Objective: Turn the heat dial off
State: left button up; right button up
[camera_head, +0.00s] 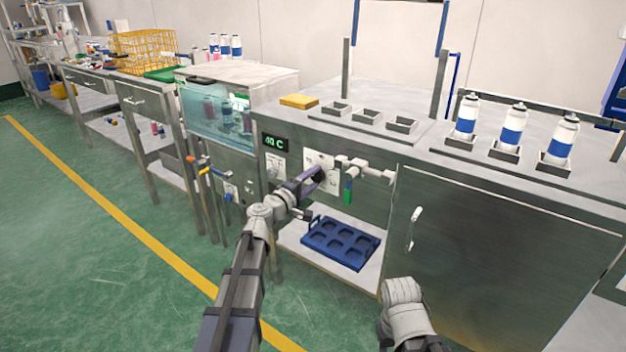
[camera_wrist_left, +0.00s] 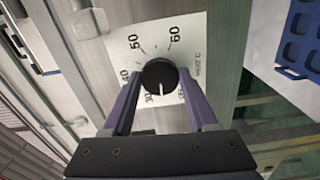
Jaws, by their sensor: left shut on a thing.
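The heat dial is a round black knob (camera_wrist_left: 160,76) on a white scale plate (camera_wrist_left: 150,45) marked 30 to 60, in the left wrist view. Its white pointer mark points down in that view, near the 30 and a small label too blurred to read. My left gripper's purple fingers (camera_wrist_left: 159,84) are closed around the knob, one on each side. In the head view my left gripper (camera_head: 318,178) is at the plate (camera_head: 313,157) on the steel bench front and hides the knob. The green display (camera_head: 275,143) reads about 40 C. My right gripper's fingers do not show.
A blue rack (camera_head: 342,243) lies on the shelf below. A glass water bath (camera_head: 215,112) stands left.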

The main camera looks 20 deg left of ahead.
pick_arm(q)
jog(key=n, duration=0.6)
jog(key=shift+n, duration=0.4)
dwell(0.4)
jog(key=o, duration=1.4)
jog(key=v, duration=0.8)
jog(key=shift+r, duration=0.1)
